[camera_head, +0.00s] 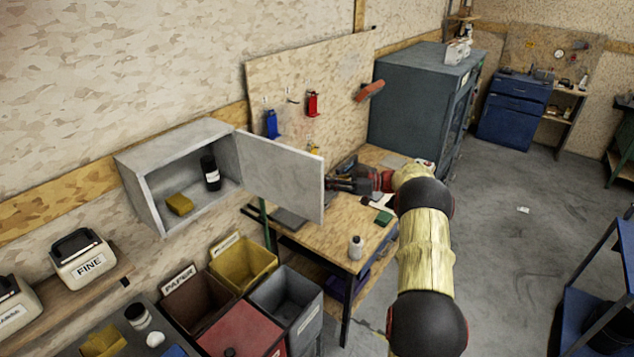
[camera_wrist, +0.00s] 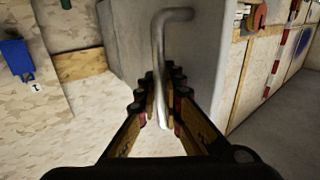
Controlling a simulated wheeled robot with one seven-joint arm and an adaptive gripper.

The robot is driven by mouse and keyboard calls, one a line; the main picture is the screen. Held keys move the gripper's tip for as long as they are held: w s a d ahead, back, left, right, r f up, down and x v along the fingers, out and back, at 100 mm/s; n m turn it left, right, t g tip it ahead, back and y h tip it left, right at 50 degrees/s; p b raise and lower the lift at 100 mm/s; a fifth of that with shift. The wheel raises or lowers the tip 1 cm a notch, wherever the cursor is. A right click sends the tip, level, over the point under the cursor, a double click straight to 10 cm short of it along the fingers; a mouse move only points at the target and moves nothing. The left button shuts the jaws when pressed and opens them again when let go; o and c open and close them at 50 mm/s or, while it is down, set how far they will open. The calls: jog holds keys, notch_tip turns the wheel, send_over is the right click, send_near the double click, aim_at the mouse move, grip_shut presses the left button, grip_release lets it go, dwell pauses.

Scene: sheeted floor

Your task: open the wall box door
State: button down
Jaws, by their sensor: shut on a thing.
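The grey wall box (camera_head: 150,196) is mounted on the wall at the left in the head view. Its door (camera_head: 283,172) stands swung wide open to the right, showing the inside. A dark bottle (camera_head: 210,172) and a yellow block (camera_head: 179,204) sit in the box. My gripper (camera_head: 330,183) is at the door's free edge. In the wrist view, the metal bar handle (camera_wrist: 157,60) runs down between the fingers of my gripper (camera_wrist: 160,112), which are shut on it. The door face (camera_wrist: 200,50) fills the area behind the handle. The handle is hidden in the head view.
A wooden workbench (camera_head: 345,232) with a white bottle (camera_head: 355,247) stands below and behind the door. Open bins (camera_head: 243,262) stand below the box. A dark grey cabinet (camera_head: 412,105) is at the back. The floor at the right is mostly clear.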

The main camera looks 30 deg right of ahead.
dwell(0.3)
jog(key=c, duration=1.9)
grip_release()
jog(key=shift+s+d, duration=0.1)
jog(key=shift+d, duration=0.05)
jog(key=v, duration=1.1)
jog(key=shift+s+d, duration=0.2)
jog(key=shift+d, duration=0.15)
